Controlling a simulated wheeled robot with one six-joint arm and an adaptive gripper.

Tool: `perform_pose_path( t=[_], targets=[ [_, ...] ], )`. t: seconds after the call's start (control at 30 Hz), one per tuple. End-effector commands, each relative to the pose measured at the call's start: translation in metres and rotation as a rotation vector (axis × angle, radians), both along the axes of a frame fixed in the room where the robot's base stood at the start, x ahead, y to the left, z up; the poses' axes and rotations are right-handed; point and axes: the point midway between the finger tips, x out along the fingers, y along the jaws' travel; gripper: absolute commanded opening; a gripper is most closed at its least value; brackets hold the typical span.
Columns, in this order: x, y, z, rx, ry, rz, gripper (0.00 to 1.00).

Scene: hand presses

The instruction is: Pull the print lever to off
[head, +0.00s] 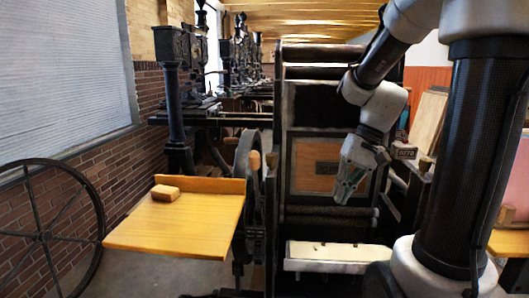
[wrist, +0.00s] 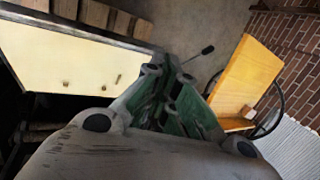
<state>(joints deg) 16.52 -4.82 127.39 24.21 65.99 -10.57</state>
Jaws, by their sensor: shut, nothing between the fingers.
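A thin dark lever with a black knob (wrist: 208,49) shows in the wrist view, just beyond my fingertips and left of the wooden board. It looks like the print lever, but no label is readable. I cannot make it out clearly in the head view. My gripper (head: 345,190) hangs pointing down in front of the press, above its pale lower panel. In the wrist view my gripper (wrist: 170,80) is shut and empty, its green-grey fingers partly covering the lever's base. I cannot tell whether the fingers touch the lever; the knob appears free.
The pale panel (head: 330,252) with small pegs sits low on the press. A yellow wooden board (head: 180,232) with a wooden block (head: 165,193) stands left, beside a dark spoked wheel (head: 247,165). A counter box (head: 405,152) is right of my gripper. Open floor shows at left.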

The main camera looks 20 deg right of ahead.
Motion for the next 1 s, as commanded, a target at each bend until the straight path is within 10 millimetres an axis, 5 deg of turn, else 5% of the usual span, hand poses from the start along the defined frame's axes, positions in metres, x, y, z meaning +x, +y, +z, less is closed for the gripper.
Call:
perform_pose_path(
  t=[0.27,0.5,0.7,1.0],
  targets=[
    [0.111,0.012,-0.023,0.477,-0.029,-0.069,0.00],
    [0.220,0.007,0.007,0.894,-0.413,-0.003,0.00],
    [0.249,0.006,0.042,1.007,-0.667,0.087,0.00],
    [0.262,0.047,0.043,1.013,-0.679,0.095,0.00]
  ],
)
